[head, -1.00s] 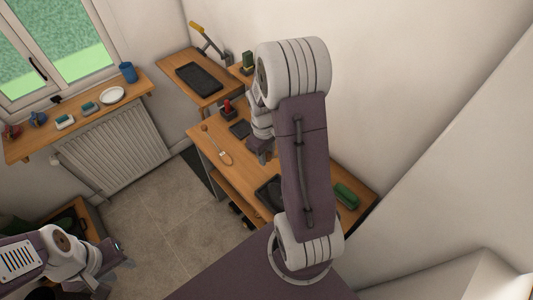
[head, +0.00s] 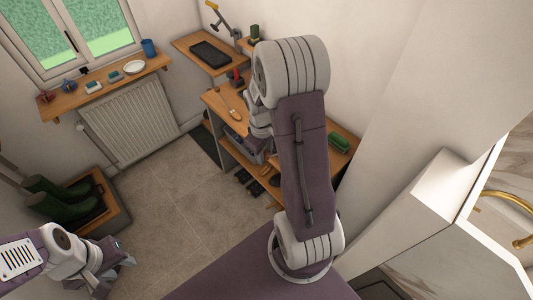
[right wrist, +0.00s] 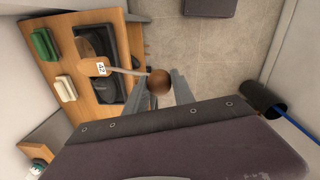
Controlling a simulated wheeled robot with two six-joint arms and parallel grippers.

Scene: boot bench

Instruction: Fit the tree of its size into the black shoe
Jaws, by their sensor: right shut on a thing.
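A shoe tree with a pale wooden forepart (right wrist: 88,58), a number tag and a round brown knob (right wrist: 160,82) shows in the right wrist view. My right gripper (right wrist: 164,90) is shut on its knob end. The tree's forepart is over a black tray (right wrist: 108,28) on the bench. A dark shape like the black shoe (right wrist: 104,90) lies in the tray, partly covered by the tree; I cannot tell whether they touch. In the head view my arm hides most of this. Another tree (head: 229,103) lies on the bench. My left gripper (head: 122,272) is open and empty.
A green brush (right wrist: 45,44) and a cream brush (right wrist: 65,88) lie beside the tray on the bench (right wrist: 88,110). Dark footwear (head: 245,180) sits low under the bench. The tiled floor (head: 165,195) between is clear.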

